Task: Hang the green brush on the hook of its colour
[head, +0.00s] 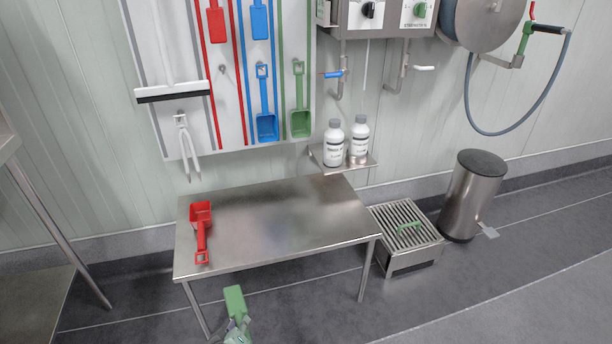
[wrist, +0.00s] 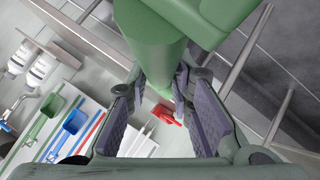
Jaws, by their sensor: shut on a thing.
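The green brush (head: 235,299) is in my gripper (head: 238,324), in front of the table's front edge in the head view. In the wrist view the green brush (wrist: 155,38) fills the top middle, with its green handle between the fingertips of my gripper (wrist: 160,82). The wall board (head: 233,130) has red, blue and green stripes. A green scoop (head: 300,115) hangs in its green section at the right. Bare board shows above that scoop; no hook can be made out there, and the board's top is cut off.
A red scoop (head: 201,232) lies on the steel table (head: 290,230). Two white bottles (head: 333,143) stand on a small wall shelf right of the board. A grated box (head: 411,262) and a steel bin (head: 474,195) stand right of the table. Open floor lies in front.

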